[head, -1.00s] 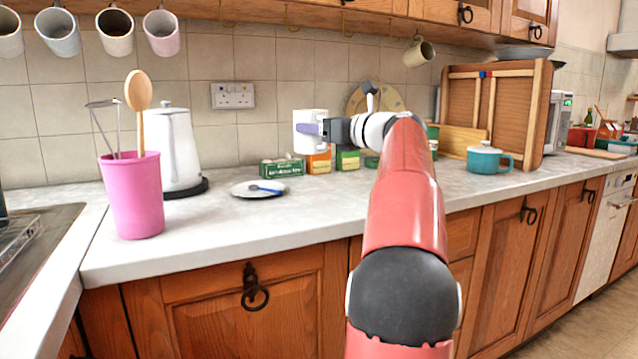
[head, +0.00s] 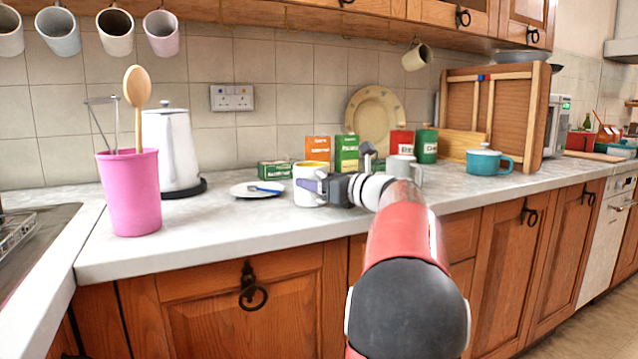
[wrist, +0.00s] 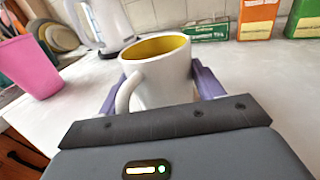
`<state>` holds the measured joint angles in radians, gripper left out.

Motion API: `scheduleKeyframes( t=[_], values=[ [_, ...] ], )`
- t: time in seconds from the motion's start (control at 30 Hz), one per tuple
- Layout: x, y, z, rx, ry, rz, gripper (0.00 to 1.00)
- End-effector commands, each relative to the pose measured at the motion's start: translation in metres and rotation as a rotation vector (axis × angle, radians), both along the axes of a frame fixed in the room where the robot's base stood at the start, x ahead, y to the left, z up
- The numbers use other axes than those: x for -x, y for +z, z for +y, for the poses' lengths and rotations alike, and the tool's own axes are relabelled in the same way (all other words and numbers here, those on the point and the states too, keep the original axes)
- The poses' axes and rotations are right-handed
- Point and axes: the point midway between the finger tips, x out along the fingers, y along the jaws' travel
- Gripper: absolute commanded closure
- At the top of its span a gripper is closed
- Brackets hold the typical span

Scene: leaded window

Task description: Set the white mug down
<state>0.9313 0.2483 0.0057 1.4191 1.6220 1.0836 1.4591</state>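The white mug (head: 307,190) has a yellow inside and is upright, low over the counter (head: 240,226) or on it; I cannot tell whether its base touches. My gripper (head: 318,187) is at the mug's right side in the head view. In the wrist view the mug (wrist: 165,80) sits between the two purple fingers, one on each side, and the fingers look closed on it. Its handle points toward my palm at the left. The mug's base is hidden in the wrist view.
A small plate (head: 246,189) with a blue-handled utensil lies just left of the mug. Several boxes and tins, a grey mug (head: 402,166) and a large plate (head: 375,112) stand behind and right. A pink utensil pot (head: 133,200) and white kettle (head: 172,150) stand left. The counter front is clear.

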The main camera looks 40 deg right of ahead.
Motion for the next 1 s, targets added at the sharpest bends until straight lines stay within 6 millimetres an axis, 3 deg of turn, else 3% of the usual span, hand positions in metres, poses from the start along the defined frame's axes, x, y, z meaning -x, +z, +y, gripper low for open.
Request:
scheduleKeyframes(
  t=[0.03, 0.17, 0.53, 0.67, 1.0],
  values=[
    [0.0, -0.001, 0.0, -0.001, 0.0, 0.002, 0.29],
    [0.0, -0.001, 0.0, -0.001, 0.0, 0.002, 0.12],
    [0.006, -0.001, -0.002, 0.0, -0.002, 0.001, 0.12],
    [0.025, -0.001, -0.005, 0.0, -0.004, 0.001, 0.12],
    [0.094, -0.001, -0.016, -0.001, -0.004, 0.001, 0.12]
  ],
)
